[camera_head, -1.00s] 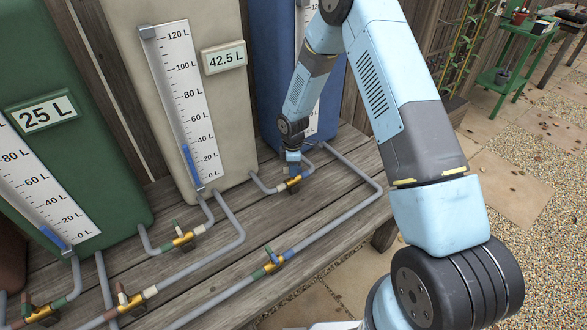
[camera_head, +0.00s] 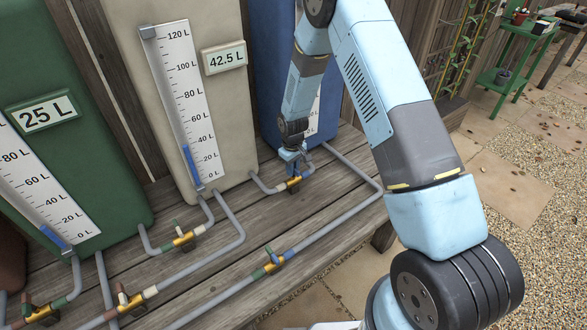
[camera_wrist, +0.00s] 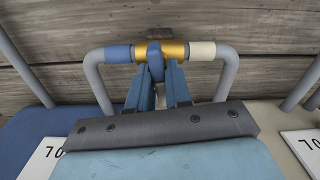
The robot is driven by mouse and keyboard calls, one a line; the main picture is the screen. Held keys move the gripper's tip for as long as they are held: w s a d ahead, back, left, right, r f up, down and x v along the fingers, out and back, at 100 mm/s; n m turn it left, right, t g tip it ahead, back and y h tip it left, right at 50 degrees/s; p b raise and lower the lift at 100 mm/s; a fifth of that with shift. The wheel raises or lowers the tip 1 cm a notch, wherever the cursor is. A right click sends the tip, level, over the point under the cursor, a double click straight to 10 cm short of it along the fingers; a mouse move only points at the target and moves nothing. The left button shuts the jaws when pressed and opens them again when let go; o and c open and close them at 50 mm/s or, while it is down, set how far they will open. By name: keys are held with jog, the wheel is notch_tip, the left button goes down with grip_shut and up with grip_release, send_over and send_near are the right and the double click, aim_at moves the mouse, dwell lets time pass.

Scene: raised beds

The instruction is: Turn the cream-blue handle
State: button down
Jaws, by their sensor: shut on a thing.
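The cream-blue valve has a brass body with a blue band (camera_wrist: 118,54) on one side and a cream band (camera_wrist: 202,50) on the other, as the wrist view shows. Its blue handle (camera_wrist: 155,57) stands out from the middle of the brass toward the camera. My gripper (camera_wrist: 160,80) is shut on the handle, one finger on each side; the fingers hide its lower part. In the head view my gripper (camera_head: 291,164) reaches down to this brass valve (camera_head: 294,184) in front of the blue tank (camera_head: 268,60), and hides the handle there.
The cream tank (camera_head: 120,60) reads 42.5 L and the green tank (camera_head: 50,150) reads 25 L. Other brass valves (camera_head: 185,239) (camera_head: 273,262) (camera_head: 130,303) sit on grey pipes along the wooden bench (camera_head: 250,250). A green stand (camera_head: 510,78) is far right.

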jog(key=shift+w+r+m, duration=0.1)
jog(key=shift+w+m, duration=0.2)
jog(key=shift+m, duration=0.3)
jog(key=c, duration=1.4)
grip_release()
jog(key=o, duration=0.3)
jog(key=shift+s, duration=0.2)
notch_tip(320, 180, up, 14)
jog(key=shift+f, duration=0.25)
